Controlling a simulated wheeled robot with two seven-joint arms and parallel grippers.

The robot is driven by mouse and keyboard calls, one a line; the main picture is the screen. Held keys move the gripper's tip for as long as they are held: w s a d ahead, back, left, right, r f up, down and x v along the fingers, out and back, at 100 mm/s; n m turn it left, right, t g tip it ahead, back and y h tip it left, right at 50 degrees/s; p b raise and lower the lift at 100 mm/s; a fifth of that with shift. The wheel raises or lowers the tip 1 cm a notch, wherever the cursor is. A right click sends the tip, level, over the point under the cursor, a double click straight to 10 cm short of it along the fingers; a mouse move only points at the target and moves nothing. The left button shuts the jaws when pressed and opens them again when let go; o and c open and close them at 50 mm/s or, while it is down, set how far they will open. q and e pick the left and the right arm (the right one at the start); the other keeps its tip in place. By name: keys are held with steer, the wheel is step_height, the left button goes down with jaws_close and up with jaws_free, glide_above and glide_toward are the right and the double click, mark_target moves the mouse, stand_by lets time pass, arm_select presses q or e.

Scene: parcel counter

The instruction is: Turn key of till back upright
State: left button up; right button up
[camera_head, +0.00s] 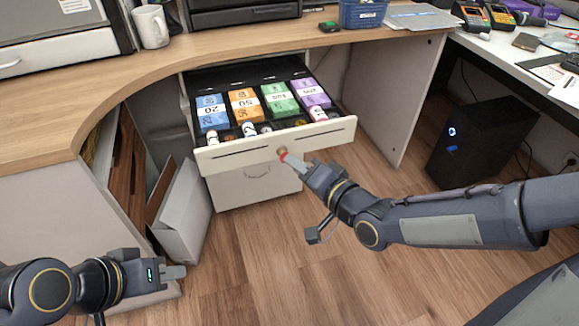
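The till drawer (230,157) stands pulled out below the curved counter, with banknote bundles and coin cups inside. A small red piece, apparently the key (283,155), shows at the lock in the middle of the drawer front. Its exact angle is too small to tell. My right gripper (292,160) reaches in from the right, with its fingertips at the key. The fingers overlap in this view, so I cannot tell whether they are closed on it. My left gripper (174,272) is low at the left, away from the drawer, with no object visible in it.
The wooden counter (60,110) curves above the drawer, with a white mug (151,27) and a blue basket (362,13) on it. A white open box (185,215) leans at the left below. A black computer case (480,140) stands at the right. Floor in front is clear.

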steer(key=x, duration=0.3)
steer(key=shift+w+a+b, duration=0.15)
steer(key=shift+b, duration=0.2)
steer(key=shift+c, duration=0.2)
jaws_close()
